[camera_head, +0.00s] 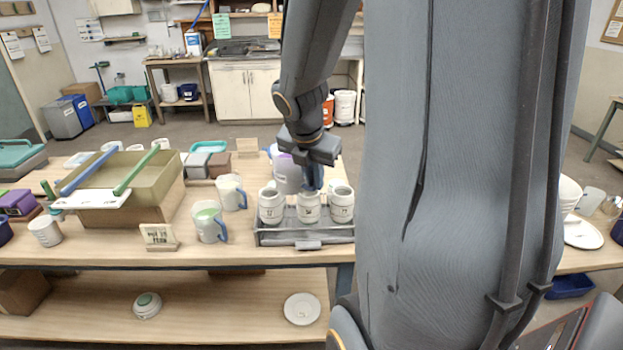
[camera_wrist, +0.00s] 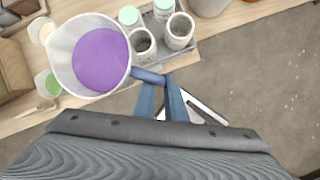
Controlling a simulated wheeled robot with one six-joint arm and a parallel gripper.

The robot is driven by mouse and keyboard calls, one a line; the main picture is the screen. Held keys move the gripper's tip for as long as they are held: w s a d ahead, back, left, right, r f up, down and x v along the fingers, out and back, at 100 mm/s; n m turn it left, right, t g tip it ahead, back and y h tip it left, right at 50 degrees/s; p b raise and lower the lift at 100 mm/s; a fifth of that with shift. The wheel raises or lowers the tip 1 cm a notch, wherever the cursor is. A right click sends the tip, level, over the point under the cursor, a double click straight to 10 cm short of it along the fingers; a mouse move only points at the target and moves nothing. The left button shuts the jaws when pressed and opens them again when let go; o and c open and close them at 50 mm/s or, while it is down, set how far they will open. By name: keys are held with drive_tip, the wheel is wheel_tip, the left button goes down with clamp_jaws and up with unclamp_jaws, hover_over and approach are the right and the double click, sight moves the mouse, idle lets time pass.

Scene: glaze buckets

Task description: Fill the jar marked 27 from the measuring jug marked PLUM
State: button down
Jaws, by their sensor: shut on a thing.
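My gripper (camera_head: 313,172) is shut on the blue handle of a measuring jug (camera_head: 287,178), above the table and just behind the jars. In the wrist view the fingertips (camera_wrist: 160,82) close on that handle, and the jug (camera_wrist: 66,62) holds purple glaze and looks roughly level. Its marking is not readable. White jars stand in a grey tray (camera_head: 300,236): a left jar (camera_head: 270,207), a middle jar (camera_head: 309,208) and a right jar (camera_head: 341,206). Their numbers are too small to read surely; the right one may read 27. In the wrist view two jars (camera_wrist: 179,30) look dark inside.
A jug with green glaze (camera_head: 208,224) and another jug (camera_head: 230,193) stand left of the tray. A small sign (camera_head: 158,236) and a large bin with sticks across it (camera_head: 125,190) are farther left. A white plate (camera_head: 301,309) lies on the lower shelf.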

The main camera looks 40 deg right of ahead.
drive_tip(key=shift+f+b, duration=1.25)
drive_tip(key=shift+b, duration=0.1)
drive_tip(key=shift+s+r+n+g+h+p, duration=0.2)
drive_tip(key=shift+r+g+h+p, duration=0.1)
drive_tip(key=shift+r+g, duration=0.5)
drive_tip(key=shift+s+r+n+g+h+p, duration=0.25)
drive_tip(key=shift+r+g, duration=0.25)
drive_tip(key=shift+g, duration=0.5)
drive_tip(key=shift+w+f+p, duration=0.1)
drive_tip(key=shift+f+p, duration=0.15)
drive_tip(key=shift+p, duration=0.9)
drive_tip(key=shift+r+p, duration=0.1)
drive_tip(key=shift+p, duration=0.5)
